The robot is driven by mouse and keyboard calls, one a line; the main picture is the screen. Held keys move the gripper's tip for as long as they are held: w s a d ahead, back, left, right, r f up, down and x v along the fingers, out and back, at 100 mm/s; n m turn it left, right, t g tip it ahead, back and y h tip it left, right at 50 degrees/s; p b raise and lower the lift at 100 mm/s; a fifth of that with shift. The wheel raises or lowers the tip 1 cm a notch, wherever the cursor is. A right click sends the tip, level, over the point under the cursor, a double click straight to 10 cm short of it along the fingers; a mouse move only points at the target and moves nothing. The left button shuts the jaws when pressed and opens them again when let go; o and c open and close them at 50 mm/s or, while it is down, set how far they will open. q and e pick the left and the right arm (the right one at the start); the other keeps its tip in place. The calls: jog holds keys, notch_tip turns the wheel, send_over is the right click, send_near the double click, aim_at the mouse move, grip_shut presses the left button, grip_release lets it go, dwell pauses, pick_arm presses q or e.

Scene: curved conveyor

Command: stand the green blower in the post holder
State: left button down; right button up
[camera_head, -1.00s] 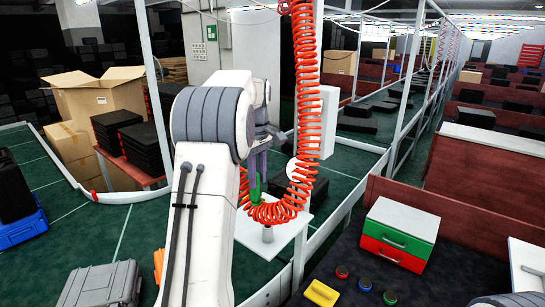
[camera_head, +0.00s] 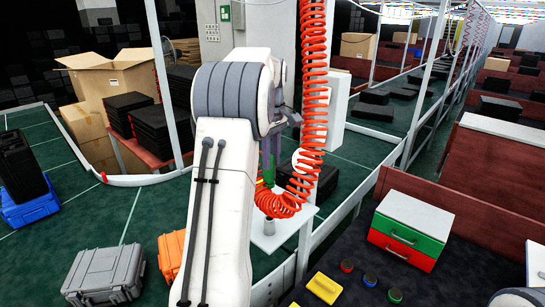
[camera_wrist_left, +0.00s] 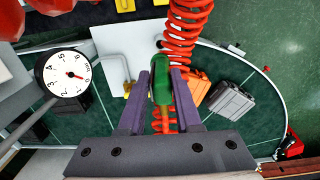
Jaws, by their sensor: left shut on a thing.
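My left gripper (camera_wrist_left: 160,78) is shut on the green blower (camera_wrist_left: 162,92), which sits between its two purple-grey fingers in the left wrist view. In the head view, the green blower (camera_head: 267,163) shows as a narrow upright green strip below my left gripper (camera_head: 275,135), partly hidden by my arm and the red hose. My right gripper is not in view.
A coiled red hose (camera_head: 313,95) hangs just right of the gripper. A dial gauge (camera_wrist_left: 67,75) shows in the left wrist view. A grey case (camera_head: 105,272) and an orange case (camera_head: 172,255) lie on the green belt. A drawer box (camera_head: 410,230) stands at right.

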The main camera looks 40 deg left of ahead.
aim_at(272, 183)
pick_arm(q)
jog(key=shift+f+b, duration=1.6)
jog(key=shift+f, duration=1.25)
jog(key=shift+p, duration=0.65)
notch_tip(272, 183, down, 7)
jog(key=b, duration=0.4)
dwell(1.9)
jog(key=c, duration=0.5)
grip_release()
notch_tip(272, 183, up, 10)
jog(key=shift+d+r+b, duration=0.1)
jog(key=shift+r+b, duration=0.1)
jog(key=shift+b, duration=0.9)
